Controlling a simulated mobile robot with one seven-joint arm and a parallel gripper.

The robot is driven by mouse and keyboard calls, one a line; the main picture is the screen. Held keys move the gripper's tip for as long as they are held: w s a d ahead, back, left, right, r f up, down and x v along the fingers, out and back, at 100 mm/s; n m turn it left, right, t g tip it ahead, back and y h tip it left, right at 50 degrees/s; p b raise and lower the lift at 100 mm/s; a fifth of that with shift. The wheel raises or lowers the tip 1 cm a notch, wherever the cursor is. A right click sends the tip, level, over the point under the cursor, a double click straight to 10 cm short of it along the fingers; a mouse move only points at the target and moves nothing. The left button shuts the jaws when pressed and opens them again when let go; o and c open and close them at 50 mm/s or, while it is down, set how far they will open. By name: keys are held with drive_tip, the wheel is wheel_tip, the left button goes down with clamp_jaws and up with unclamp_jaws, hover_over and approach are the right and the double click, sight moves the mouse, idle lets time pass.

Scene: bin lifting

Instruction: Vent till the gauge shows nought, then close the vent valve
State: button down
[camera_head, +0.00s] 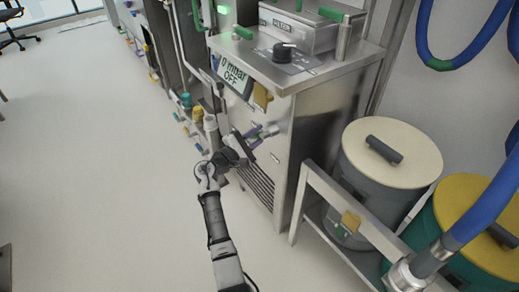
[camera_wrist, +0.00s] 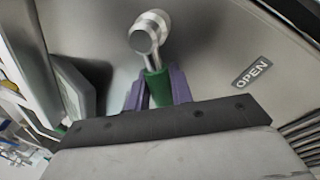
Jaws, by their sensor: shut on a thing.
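The gauge display (camera_head: 233,73) on the front of the steel cabinet reads "0 mbar" and "OFF". The vent valve lever has a round metal pivot (camera_wrist: 150,28) and a green handle (camera_wrist: 158,86). My gripper (camera_head: 264,134) is at the cabinet's front, below the display. In the wrist view its purple fingers (camera_wrist: 157,90) are on both sides of the green handle, shut on it. The lever runs from the pivot down toward my gripper. An "OPEN" label (camera_wrist: 252,72) is to the right of the lever. The handle's lower end is hidden by my gripper.
The steel cabinet (camera_head: 335,90) carries a filter box (camera_head: 298,28) and a black knob (camera_head: 284,50) on top. Lidded bins (camera_head: 390,155) stand on a low metal rack (camera_head: 320,180) at right. Open floor (camera_head: 100,170) lies to the left.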

drive_tip(key=m+b, duration=0.1)
drive_tip(key=r+m+b, duration=0.1)
drive_tip(key=m+b, duration=0.1)
drive_tip(key=m+h+b, duration=0.1)
drive_tip(key=m+b, duration=0.1)
drive_tip(key=shift+w+a+r+g, duration=0.2)
drive_tip(key=shift+w+a+g, duration=0.1)
drive_tip(key=shift+w+g, duration=0.1)
drive_tip(key=shift+r+m+g+h+b, duration=0.25)
drive_tip(key=shift+r+m+b, duration=0.15)
drive_tip(key=shift+m+b, duration=0.45)
drive_tip(key=shift+r+m+g+h+b, duration=0.25)
drive_tip(key=shift+r+m+b, duration=0.25)
drive_tip(key=shift+m, duration=0.45)
drive_tip(key=c, duration=1.3)
unclamp_jaws()
drive_tip(key=shift+o, duration=0.2)
drive_tip(key=shift+a, duration=0.1)
drive_tip(key=v, duration=1.3)
drive_tip(key=shift+s+a+f+p, duration=0.15)
drive_tip(key=shift+s+a+p, duration=0.1)
drive_tip(key=shift+p, duration=0.05)
